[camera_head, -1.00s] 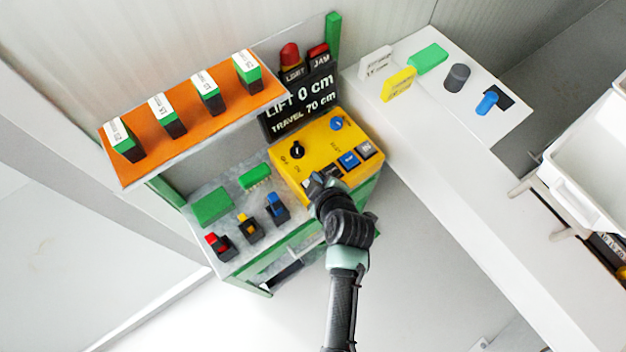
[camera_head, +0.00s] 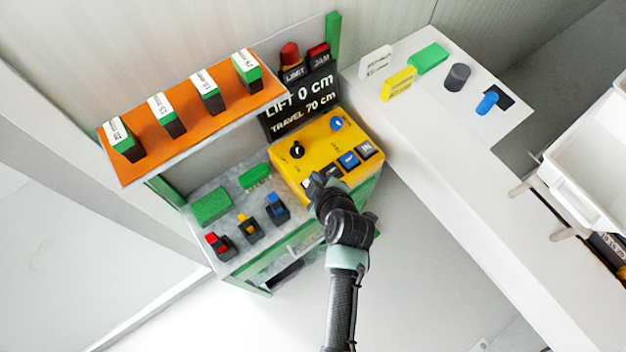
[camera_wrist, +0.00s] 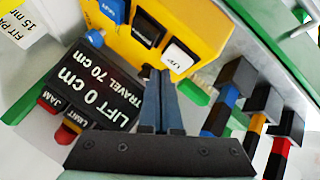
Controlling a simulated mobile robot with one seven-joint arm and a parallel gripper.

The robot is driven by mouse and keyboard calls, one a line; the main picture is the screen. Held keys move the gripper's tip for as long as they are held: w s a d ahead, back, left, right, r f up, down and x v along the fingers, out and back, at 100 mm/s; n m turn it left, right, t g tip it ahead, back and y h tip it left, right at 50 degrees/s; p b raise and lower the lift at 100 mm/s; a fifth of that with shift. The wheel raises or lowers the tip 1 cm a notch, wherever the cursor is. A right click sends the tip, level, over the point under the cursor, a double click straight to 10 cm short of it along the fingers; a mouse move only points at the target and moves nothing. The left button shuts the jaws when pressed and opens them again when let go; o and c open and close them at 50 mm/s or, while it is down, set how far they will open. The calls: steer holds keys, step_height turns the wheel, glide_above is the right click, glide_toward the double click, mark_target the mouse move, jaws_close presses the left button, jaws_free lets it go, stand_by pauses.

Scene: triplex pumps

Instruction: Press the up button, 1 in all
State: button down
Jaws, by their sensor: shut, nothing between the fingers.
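The white up button (camera_wrist: 181,57) sits on the yellow control panel (camera_wrist: 212,22), beside a black button (camera_wrist: 149,29), in the wrist view. In the head view my gripper largely hides the up button at the near edge of the yellow panel (camera_head: 312,152). My gripper (camera_wrist: 157,74) is shut and empty. The gripper also shows over the panel's near edge in the head view (camera_head: 316,180). The black display (camera_head: 299,101) reads LIFT 0 cm, TRAVEL 70 cm.
The panel also has a blue button (camera_head: 348,160), an IN button (camera_head: 365,150), a black knob (camera_head: 297,149) and a blue knob (camera_head: 337,123). Red, yellow and blue switches (camera_head: 249,227) stand left of my gripper. An orange shelf (camera_head: 195,130) holds several labelled blocks.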

steer(key=shift+f+b, duration=0.35)
steer(key=shift+f, duration=0.05)
steer(key=shift+f+b, duration=0.55)
stand_by(0.6)
steer(key=shift+r, duration=0.15)
steer(key=shift+r+p, duration=0.75)
steer(key=shift+r, duration=0.05)
step_height(320, 180, up, 5)
steer(key=p, duration=0.4)
stand_by(0.9)
